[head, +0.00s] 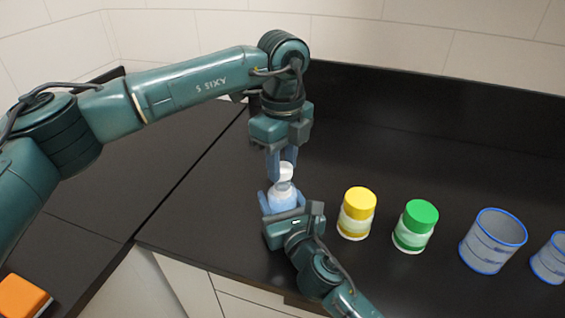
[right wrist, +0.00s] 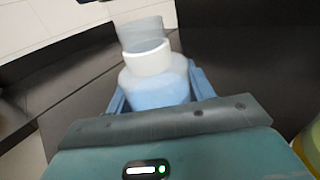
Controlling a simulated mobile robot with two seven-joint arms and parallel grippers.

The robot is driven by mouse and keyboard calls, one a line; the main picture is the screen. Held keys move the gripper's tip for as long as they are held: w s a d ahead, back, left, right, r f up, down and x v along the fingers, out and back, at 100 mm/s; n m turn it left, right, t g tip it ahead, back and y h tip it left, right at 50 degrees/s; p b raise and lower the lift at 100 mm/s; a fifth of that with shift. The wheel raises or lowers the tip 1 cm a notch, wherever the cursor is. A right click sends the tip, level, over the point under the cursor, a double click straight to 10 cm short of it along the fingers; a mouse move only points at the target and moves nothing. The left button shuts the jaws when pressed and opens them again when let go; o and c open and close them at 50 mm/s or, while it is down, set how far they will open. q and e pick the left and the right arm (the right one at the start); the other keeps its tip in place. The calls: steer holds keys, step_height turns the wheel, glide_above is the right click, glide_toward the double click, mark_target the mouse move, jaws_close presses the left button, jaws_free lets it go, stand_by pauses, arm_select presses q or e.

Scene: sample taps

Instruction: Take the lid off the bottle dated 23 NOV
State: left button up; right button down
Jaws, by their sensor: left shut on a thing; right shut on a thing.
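A small bottle with pale blue contents (head: 283,200) stands upright between my two grippers in the head view. It also shows in the right wrist view (right wrist: 158,92), and no date is readable on it. My right gripper (head: 285,207) is shut around its body from the front. My left gripper (head: 282,173) points down from above and is shut on the white lid (head: 287,169) at the bottle's top. In the right wrist view a white ring (right wrist: 148,57) tops the bottle, with a blurred grey shape above. I cannot tell whether the lid is apart from the neck.
A yellow-lidded jar (head: 357,214) and a green-lidded jar (head: 414,227) stand to the right on the black counter (head: 400,150). Further right are two blue-rimmed clear containers (head: 492,241). An orange object (head: 22,297) is at the lower left. The counter behind is clear.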

mark_target(282, 167)
arm_select(q)
step_height(282, 167, up, 4)
steer(key=shift+f, duration=0.25)
arm_select(e)
steer(key=shift+c, duration=2.4)
jaws_free()
steer(key=shift+s, duration=0.1)
